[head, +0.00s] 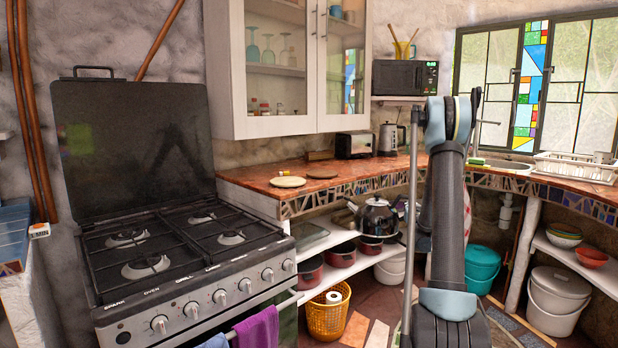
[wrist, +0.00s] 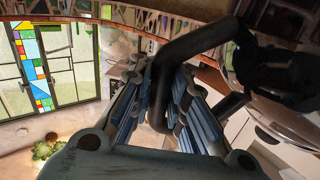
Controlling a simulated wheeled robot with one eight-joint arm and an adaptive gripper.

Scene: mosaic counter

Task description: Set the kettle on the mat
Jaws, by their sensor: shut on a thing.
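A dark, shiny kettle (head: 377,217) hangs in front of the counter's edge, left of my arm in the head view. My gripper (wrist: 163,72) is shut on its black handle in the wrist view, where the kettle's glossy body (wrist: 285,112) fills the right side. In the head view my arm hides most of the gripper.
The stove (head: 190,260) with its raised lid stands left of the tiled counter (head: 352,178). A toaster (head: 355,145) and a steel electric kettle (head: 391,139) stand at the counter's back. A wall cabinet (head: 285,65) hangs above. Pots (head: 342,254) stand on the shelf below.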

